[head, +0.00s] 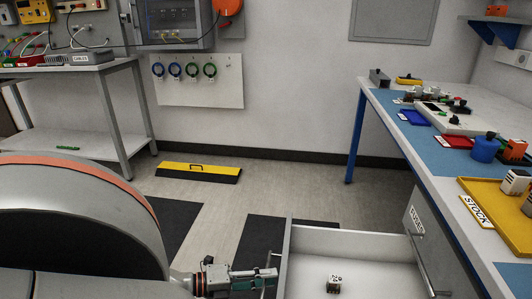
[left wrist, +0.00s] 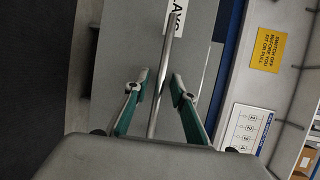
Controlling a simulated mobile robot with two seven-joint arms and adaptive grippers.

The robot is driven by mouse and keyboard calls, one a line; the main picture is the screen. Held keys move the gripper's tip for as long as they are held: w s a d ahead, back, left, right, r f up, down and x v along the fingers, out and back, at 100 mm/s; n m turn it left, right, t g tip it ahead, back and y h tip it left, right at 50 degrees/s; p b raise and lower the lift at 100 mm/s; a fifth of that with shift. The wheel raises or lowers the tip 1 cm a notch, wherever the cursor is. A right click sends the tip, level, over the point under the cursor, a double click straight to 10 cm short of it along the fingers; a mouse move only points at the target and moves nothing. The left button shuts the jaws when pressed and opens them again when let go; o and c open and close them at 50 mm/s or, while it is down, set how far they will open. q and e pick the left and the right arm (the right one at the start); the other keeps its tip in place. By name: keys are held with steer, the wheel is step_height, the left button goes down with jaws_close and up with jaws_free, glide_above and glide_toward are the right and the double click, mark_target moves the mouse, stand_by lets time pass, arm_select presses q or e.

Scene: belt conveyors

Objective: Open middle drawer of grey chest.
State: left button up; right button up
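The grey chest (head: 415,222) stands under the workbench at the right, with a labelled front and a bar handle (head: 427,268) above the open drawer. A partly cut-off label (left wrist: 180,12) shows on the front. My right gripper is out of view.
The workbench (head: 388,118) above the chest carries trays and parts, including a yellow stock tray (head: 490,205). A yellow-and-black block (head: 198,172) lies on the floor. Dark mats (head: 265,235) cover part of it. A metal table (head: 75,115) stands at left.

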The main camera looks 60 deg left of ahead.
arm_select(q)
steer(key=v, duration=1.2)
stand_by(0.5)
